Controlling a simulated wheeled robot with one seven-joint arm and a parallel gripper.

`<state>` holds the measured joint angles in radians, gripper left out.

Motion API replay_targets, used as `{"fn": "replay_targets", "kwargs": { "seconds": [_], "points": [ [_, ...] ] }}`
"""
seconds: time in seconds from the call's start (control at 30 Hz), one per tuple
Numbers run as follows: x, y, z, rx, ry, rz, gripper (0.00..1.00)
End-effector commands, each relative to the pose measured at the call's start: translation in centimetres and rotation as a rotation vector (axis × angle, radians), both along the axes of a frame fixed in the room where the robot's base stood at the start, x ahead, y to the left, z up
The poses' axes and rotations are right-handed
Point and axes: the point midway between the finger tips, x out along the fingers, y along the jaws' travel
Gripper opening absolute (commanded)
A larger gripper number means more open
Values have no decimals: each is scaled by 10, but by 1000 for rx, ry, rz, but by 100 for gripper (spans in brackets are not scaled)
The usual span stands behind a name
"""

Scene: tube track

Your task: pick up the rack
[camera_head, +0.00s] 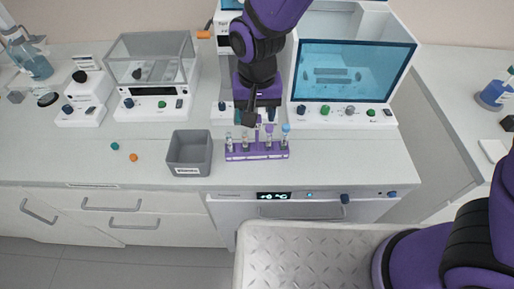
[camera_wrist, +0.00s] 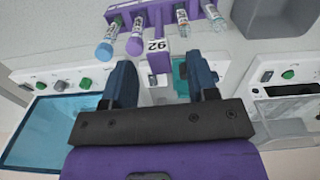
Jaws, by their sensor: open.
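The purple rack (camera_head: 257,156) stands on the counter in the head view, with several tubes upright in it; one has a blue cap and one a purple cap. The rack (camera_wrist: 158,14) is at the top of the wrist view, with a purple tab (camera_wrist: 160,62) marked 92 reaching toward my fingers. My gripper (camera_head: 257,118) points down just above and behind the rack. In the wrist view my gripper (camera_wrist: 163,74) is open and empty, its two dark fingers apart with the tab seen between them. I cannot tell how deep the tab sits between the fingers.
A grey bin (camera_head: 189,157) stands close left of the rack. A blue-windowed machine (camera_head: 352,75) is behind right, and a clear-lidded balance (camera_head: 152,70) behind left. Small teal and orange caps (camera_head: 133,157) lie left of the bin. The counter right of the rack is clear.

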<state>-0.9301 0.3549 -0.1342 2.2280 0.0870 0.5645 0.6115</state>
Motion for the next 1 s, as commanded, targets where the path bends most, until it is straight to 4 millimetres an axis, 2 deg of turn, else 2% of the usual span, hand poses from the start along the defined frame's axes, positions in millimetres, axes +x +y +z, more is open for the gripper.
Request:
{"fn": "replay_targets", "kwargs": {
  "seconds": [0.13,0.43,0.67,1.0],
  "points": [
    [0,0,-16,0,0,0,53],
    [0,0,-20,1,-1,0,53],
    [0,0,-20,1,-1,0,0],
    [0,0,-18,1,-2,0,0]
  ]
}}
